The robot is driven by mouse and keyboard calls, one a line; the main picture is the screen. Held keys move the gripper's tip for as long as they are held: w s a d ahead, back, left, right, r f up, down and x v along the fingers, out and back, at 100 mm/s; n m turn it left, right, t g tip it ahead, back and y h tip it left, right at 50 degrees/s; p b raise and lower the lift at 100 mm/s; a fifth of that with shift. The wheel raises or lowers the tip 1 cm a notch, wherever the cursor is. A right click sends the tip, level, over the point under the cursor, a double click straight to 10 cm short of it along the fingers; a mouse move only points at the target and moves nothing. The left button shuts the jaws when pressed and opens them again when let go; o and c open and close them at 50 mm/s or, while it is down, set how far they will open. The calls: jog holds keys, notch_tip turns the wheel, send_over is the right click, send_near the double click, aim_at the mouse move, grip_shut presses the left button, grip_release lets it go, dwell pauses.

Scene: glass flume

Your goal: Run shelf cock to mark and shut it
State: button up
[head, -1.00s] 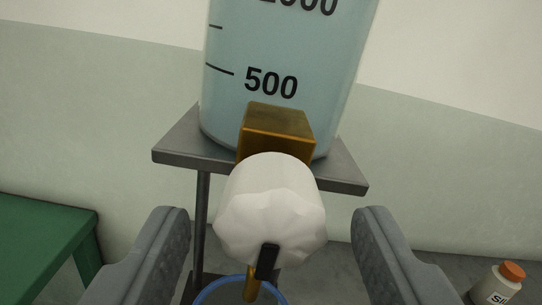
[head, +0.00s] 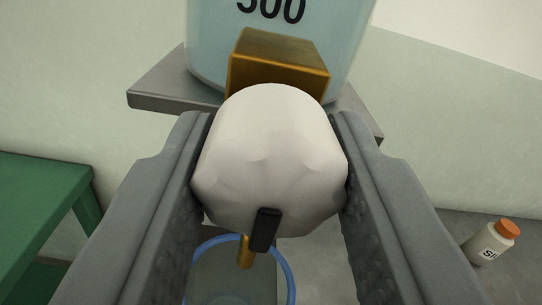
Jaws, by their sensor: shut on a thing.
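The white cock knob (head: 270,150) is in the middle of the head view, with a black pointer (head: 264,230) at its lower front. My gripper (head: 270,165) is shut on the knob, one finger on each side. Behind the knob is the brass cock body (head: 278,70), at the foot of a large vessel (head: 210,45) of pale blue liquid with a "500" mark. The vessel stands on a grey shelf (head: 150,95). A brass spout (head: 246,254) points down below the knob, over a blue-rimmed clear container (head: 289,275). No stream shows at the spout. The container's level is unclear.
A green table (head: 45,185) stands at the left. The pale wall (head: 440,130) is behind. Floor around the container is partly hidden by my fingers.

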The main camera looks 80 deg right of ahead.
jog(key=n, duration=0.4)
jog(key=shift+n, duration=2.3)
jog(key=o, duration=1)
jog(key=shift+a, duration=0.15)
jog(key=v, duration=1.7)
jog(key=shift+s, duration=0.15)
